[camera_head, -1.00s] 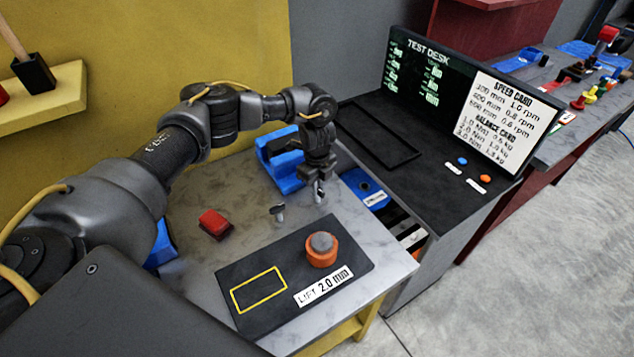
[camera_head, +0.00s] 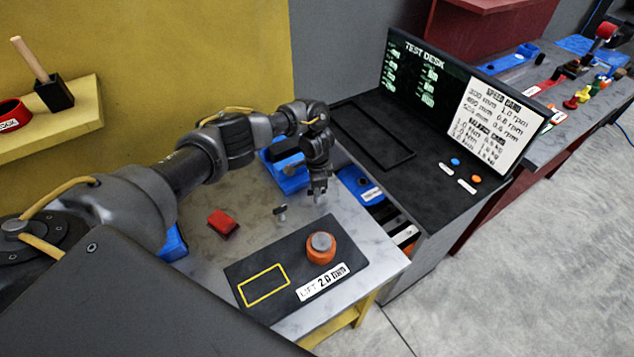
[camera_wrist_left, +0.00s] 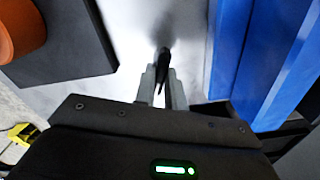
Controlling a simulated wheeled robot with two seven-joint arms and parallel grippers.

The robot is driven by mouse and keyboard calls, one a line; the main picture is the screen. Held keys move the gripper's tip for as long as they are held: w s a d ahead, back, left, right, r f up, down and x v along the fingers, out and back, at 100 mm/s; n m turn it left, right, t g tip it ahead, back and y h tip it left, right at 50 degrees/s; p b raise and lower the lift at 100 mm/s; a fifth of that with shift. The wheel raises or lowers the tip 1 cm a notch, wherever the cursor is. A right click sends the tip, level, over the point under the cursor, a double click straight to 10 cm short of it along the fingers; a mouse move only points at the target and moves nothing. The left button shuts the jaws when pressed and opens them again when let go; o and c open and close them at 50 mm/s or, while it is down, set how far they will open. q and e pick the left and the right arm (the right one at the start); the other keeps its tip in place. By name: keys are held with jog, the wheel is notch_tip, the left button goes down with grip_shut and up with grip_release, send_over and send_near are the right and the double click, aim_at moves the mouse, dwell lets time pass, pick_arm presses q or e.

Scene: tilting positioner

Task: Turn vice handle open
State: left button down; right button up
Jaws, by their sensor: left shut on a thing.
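The blue vice (camera_head: 290,178) stands on the marbled table near its back edge, partly hidden behind my left wrist. It fills the right side of the left wrist view (camera_wrist_left: 262,50). My left gripper (camera_head: 318,196) points down just in front of the vice. In the left wrist view its fingers (camera_wrist_left: 162,82) are shut on a slim dark bar (camera_wrist_left: 164,58), which looks like the vice handle. The vice's far parts and the rest of the handle are hard to make out. My right gripper is not in view.
A small metal piece with a dark top (camera_head: 281,211) stands left of the gripper. A red block (camera_head: 222,223) and a black plate (camera_head: 285,300) with an orange, grey-topped knob (camera_head: 320,248) are nearby. The test desk (camera_head: 440,205) adjoins on the right.

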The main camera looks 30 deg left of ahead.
pick_arm(q)
jog(key=shift+n+p, duration=0.6)
jog(key=shift+n, duration=1.6)
jog(key=c, duration=1.5)
grip_release()
jog(key=shift+a, duration=0.1)
jog(key=shift+o, duration=0.2)
notch_tip(320, 180, up, 11)
jog(key=shift+s+f, duration=0.1)
jog(key=shift+f, duration=0.1)
